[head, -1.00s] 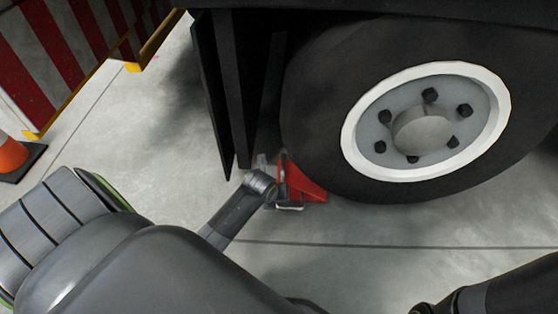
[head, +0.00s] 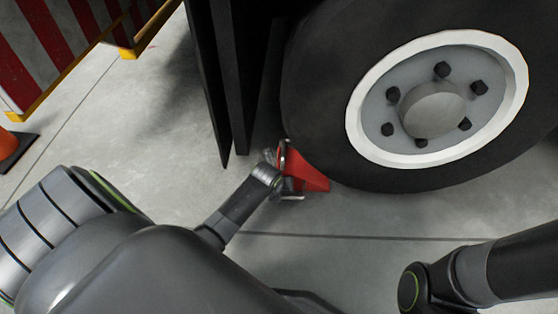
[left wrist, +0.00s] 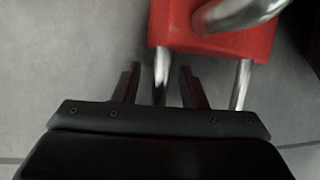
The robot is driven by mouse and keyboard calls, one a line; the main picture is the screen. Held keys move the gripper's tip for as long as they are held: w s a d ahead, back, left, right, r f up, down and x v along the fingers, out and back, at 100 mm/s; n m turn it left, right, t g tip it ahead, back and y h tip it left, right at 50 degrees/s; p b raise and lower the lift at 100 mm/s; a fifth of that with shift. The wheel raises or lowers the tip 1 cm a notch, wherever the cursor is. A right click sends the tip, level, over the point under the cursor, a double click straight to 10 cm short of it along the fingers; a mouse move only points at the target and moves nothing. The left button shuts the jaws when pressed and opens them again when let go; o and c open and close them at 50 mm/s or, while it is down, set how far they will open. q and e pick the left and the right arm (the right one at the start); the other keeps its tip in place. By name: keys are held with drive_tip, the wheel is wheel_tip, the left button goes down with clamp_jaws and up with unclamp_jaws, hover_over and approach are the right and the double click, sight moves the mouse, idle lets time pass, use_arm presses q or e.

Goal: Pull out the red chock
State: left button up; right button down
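The red chock (head: 314,178) lies on the floor against the left side of the black tyre (head: 315,110). In the left wrist view the red chock (left wrist: 215,42) is at the top, with shiny metal bars at its near side and a thick metal bar across it. My left gripper (head: 277,175) is at the chock's left end. In the wrist view the left gripper (left wrist: 161,70) has its fingers apart, one on each side of a metal bar. I cannot tell whether either finger touches it. My right gripper is not in view; only part of that arm shows.
A white-rimmed wheel (head: 438,105) fills the upper right. Dark upright panels (head: 232,80) hang just left of the tyre, close to my left gripper. An orange cone (head: 8,142) stands at the far left. The grey floor (head: 350,225) nearer than the chock is clear.

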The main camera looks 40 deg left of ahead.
use_arm(q)
clamp_jaws()
idle(1.4)
